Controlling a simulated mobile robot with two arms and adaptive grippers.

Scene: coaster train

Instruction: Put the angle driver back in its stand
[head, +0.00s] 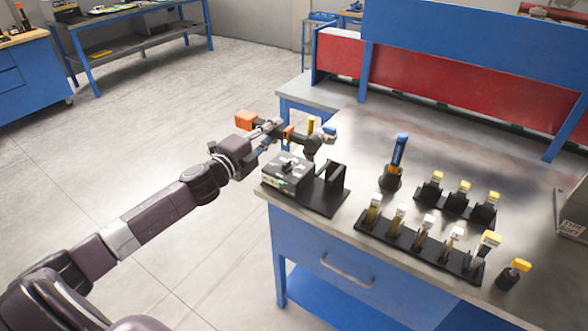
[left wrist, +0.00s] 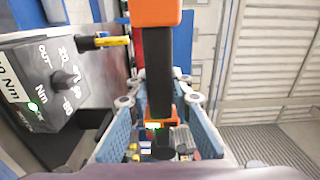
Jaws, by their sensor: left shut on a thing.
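The angle driver has an orange end block (head: 245,120) and a dark body; in the left wrist view its orange end (left wrist: 155,12) is at the top and a black shaft (left wrist: 159,75) runs between the fingers. My left gripper (head: 274,133) is shut on it, holding it beyond the table's left corner, above and behind the grey box. In the left wrist view the blue finger pads (left wrist: 158,112) flank the shaft. A black stand with upright plates (head: 334,178) sits beside the box and looks empty. My right gripper does not show.
The grey box (head: 288,173) with a dial and Nm marks is close under the tool. A blue-handled driver (head: 399,150) stands upright in a black holder. Black racks (head: 410,243) of yellow-topped bits fill the right. Bare tabletop (head: 355,135) lies behind the stand.

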